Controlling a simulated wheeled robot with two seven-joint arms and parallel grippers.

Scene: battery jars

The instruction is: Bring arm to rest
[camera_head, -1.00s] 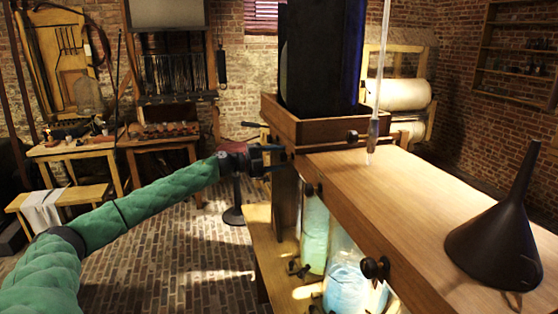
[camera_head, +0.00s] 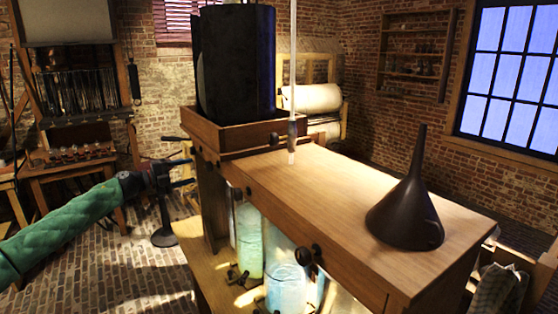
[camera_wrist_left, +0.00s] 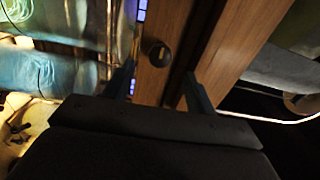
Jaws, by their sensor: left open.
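My left gripper (camera_head: 188,174) is dark, at the end of a green padded arm from the left edge in the head view. It is open and holds nothing I can see, close to the left end of the wooden bench (camera_head: 330,185). In the left wrist view its two fingers (camera_wrist_left: 158,85) stand apart, with a wooden panel and a round dark knob (camera_wrist_left: 159,54) beyond them. Whether they touch the wood I cannot tell. My right gripper is not in view.
A dark funnel (camera_head: 405,218) stands on the bench top. A tall dark block (camera_head: 235,65) sits in a wooden tray (camera_head: 240,138) at the far end. Glass jars with bluish liquid (camera_head: 286,285) stand under the bench. The brick floor (camera_head: 100,270) at left looks open.

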